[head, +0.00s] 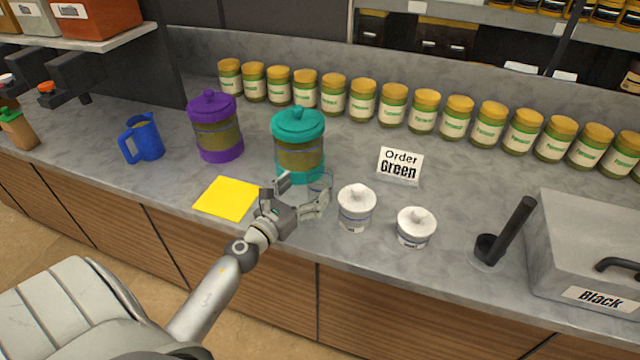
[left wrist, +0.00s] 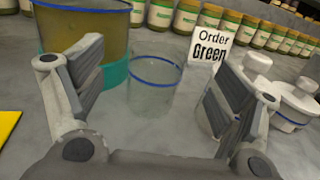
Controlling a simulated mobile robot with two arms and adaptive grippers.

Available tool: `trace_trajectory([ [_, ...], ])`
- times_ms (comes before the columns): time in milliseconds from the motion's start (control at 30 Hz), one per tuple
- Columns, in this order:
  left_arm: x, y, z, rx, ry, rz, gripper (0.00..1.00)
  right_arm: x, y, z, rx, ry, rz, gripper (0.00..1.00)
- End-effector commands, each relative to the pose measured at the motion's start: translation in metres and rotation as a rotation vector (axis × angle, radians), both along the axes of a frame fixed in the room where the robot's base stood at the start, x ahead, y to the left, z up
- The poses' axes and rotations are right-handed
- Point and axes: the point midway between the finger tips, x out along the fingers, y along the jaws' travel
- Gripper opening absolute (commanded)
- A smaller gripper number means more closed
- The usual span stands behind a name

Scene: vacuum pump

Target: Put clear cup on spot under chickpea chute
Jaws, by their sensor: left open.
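In the head view the cup (head: 321,184) is partly hidden behind my left gripper (head: 298,192). The fingers are spread on either side of it and I see no contact. Black chutes (head: 78,72) hang under a shelf at the far left; I cannot read which is the chickpea one. The spot under them is not clearly visible. My right gripper is not in view.
A teal-lidded jar (head: 298,145) stands just behind the cup. Two white lidded pots (head: 356,207) are to its right, with an order sign (head: 399,165) behind. A yellow square (head: 227,198), purple jar (head: 215,127) and blue jug (head: 143,138) lie toward the left.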

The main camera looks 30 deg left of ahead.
Motion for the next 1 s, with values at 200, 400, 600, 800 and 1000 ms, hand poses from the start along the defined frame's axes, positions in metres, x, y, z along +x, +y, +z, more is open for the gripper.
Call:
trace_trajectory([
  [200, 0.013, 0.000, 0.001, -0.001, -0.001, 0.000, 0.88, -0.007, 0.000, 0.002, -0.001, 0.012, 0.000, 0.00],
  [400, 0.033, 0.000, 0.002, -0.003, -0.002, 0.001, 0.88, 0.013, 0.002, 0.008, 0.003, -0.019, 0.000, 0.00],
  [600, 0.056, 0.001, 0.000, -0.003, -0.001, 0.000, 0.88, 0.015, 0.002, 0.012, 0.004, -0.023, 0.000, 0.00],
  [800, 0.064, 0.001, -0.001, -0.001, 0.000, 0.000, 0.88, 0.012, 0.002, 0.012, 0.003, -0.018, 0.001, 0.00],
  [1000, 0.064, 0.001, -0.001, -0.001, 0.000, 0.000, 0.85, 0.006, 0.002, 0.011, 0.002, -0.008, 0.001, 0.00],
])
